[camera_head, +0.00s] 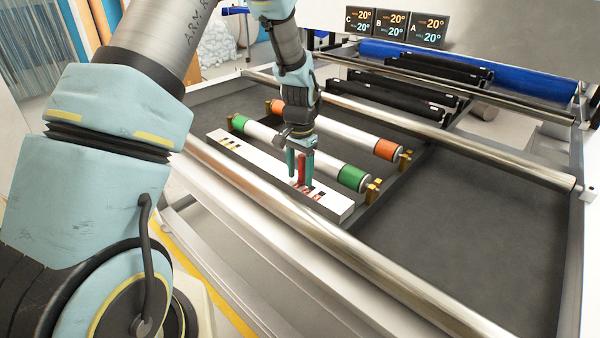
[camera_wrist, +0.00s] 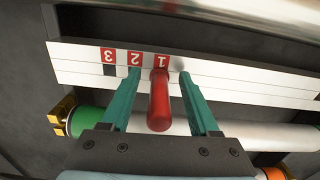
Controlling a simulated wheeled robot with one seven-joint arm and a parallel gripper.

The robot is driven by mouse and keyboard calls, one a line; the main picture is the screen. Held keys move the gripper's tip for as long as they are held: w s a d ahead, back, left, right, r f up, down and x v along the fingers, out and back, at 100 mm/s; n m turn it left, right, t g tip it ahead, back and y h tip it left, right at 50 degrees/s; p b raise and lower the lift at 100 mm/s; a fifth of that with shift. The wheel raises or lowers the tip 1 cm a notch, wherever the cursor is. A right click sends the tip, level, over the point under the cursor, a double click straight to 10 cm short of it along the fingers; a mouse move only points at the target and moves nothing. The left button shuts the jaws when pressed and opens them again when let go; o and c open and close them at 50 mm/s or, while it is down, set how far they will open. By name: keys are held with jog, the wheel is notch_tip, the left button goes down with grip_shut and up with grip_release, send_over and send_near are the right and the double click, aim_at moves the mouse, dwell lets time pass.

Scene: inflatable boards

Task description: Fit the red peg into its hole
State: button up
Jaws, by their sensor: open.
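The red peg (camera_wrist: 159,101) stands at the square marked 1 on the white board (camera_wrist: 240,86). I cannot tell how deep its lower end sits in a hole there. It also shows in the head view (camera_head: 302,168), roughly upright above the board (camera_head: 255,167). My gripper (camera_wrist: 158,76) is open, with one teal finger on each side of the peg and a visible gap on both sides. In the head view my gripper (camera_head: 300,180) is low over the near right part of the board. Dark square holes show by labels 2 (camera_wrist: 135,57) and 3 (camera_wrist: 108,55).
A roller with green ends (camera_head: 352,178) lies just behind the board, and one with orange ends (camera_head: 386,149) lies farther back. A long metal bar (camera_head: 330,250) runs along the front. The dark bed (camera_head: 480,220) at right is clear.

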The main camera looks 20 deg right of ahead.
notch_tip(320, 180, up, 11)
jog(key=shift+f+b, duration=0.1)
jog(key=shift+b, duration=0.95)
